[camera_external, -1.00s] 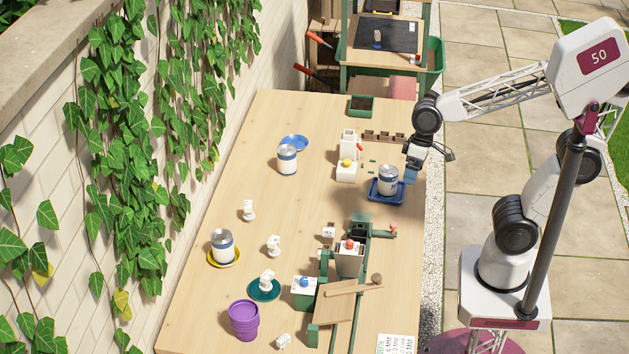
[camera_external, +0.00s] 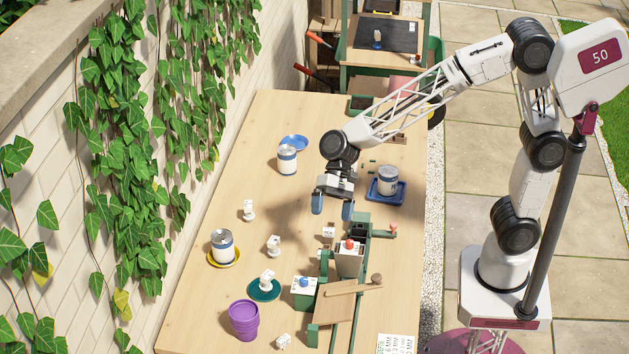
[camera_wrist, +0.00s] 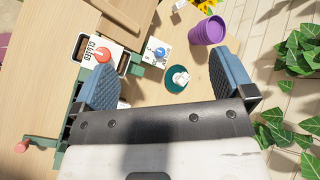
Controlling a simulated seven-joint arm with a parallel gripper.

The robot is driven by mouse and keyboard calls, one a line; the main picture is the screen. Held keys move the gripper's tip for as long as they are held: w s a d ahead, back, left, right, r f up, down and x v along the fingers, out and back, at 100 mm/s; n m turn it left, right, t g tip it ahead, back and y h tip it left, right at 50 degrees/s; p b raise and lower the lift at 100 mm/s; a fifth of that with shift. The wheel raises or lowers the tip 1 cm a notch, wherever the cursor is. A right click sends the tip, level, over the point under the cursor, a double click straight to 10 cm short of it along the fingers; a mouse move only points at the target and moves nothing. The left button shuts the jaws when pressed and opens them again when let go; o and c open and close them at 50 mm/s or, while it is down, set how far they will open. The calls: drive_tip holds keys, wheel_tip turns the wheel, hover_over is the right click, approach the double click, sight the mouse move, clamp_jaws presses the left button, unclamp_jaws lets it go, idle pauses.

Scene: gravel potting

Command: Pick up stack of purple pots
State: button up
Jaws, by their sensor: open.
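The stack of purple pots (camera_external: 244,319) stands upright near the front end of the table. In the wrist view the purple pots (camera_wrist: 208,31) show at the top, beyond and between my fingers. My gripper (camera_external: 333,207) is open and empty above the middle of the table, well apart from the pots. Its two blue fingers spread wide in the wrist view (camera_wrist: 168,80).
Beside the pots are a green saucer (camera_external: 251,291) with a white figure on it, and a white box with a blue knob (camera_external: 304,293). A wooden board (camera_external: 335,306) and a box with a red knob (camera_external: 349,262) stand to the right. Cans stand on a yellow saucer (camera_external: 238,258) and blue tray (camera_external: 372,195).

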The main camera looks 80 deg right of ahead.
drive_tip(key=w+a+f+m+y, duration=0.3)
drive_tip(key=w+a+f+m, duration=0.2)
drive_tip(key=w+a, duration=0.55)
drive_tip(key=m+t+y, duration=0.3)
drive_tip(key=m, duration=0.2)
hover_over(249, 305)
wheel_tip(249, 305, down, 8)
drive_tip(key=shift+s+f, duration=0.15)
drive_tip(key=shift+f, duration=0.2)
drive_tip(key=shift+f, duration=1.75)
